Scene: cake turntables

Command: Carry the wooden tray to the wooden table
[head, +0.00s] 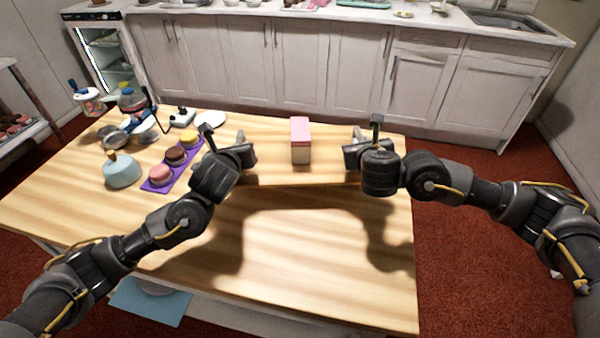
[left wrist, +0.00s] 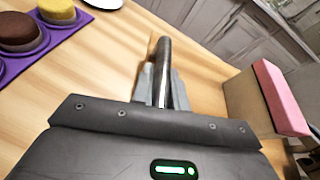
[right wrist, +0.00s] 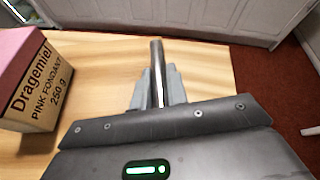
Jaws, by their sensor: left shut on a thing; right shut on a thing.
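The wooden tray (head: 330,168) is over the front part of the wooden table (head: 310,265), its pale wood close to the tabletop's colour. A pink-topped fondant box (head: 300,143) stands upright on it; the box also shows in the right wrist view (right wrist: 32,85). My left gripper (head: 243,154) is shut at the tray's left end, around a metal bar in the left wrist view (left wrist: 162,75). My right gripper (head: 355,152) is shut at the right end, around a similar bar in the right wrist view (right wrist: 157,75).
On the table's left are a purple mat (head: 153,187) with small round cakes, a teal dome-shaped thing (head: 121,172), a white disc (head: 210,119) and jars and bowls. The table's front and right are clear. White cabinets (head: 300,70) stand behind, with red carpet (head: 470,240) to the right.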

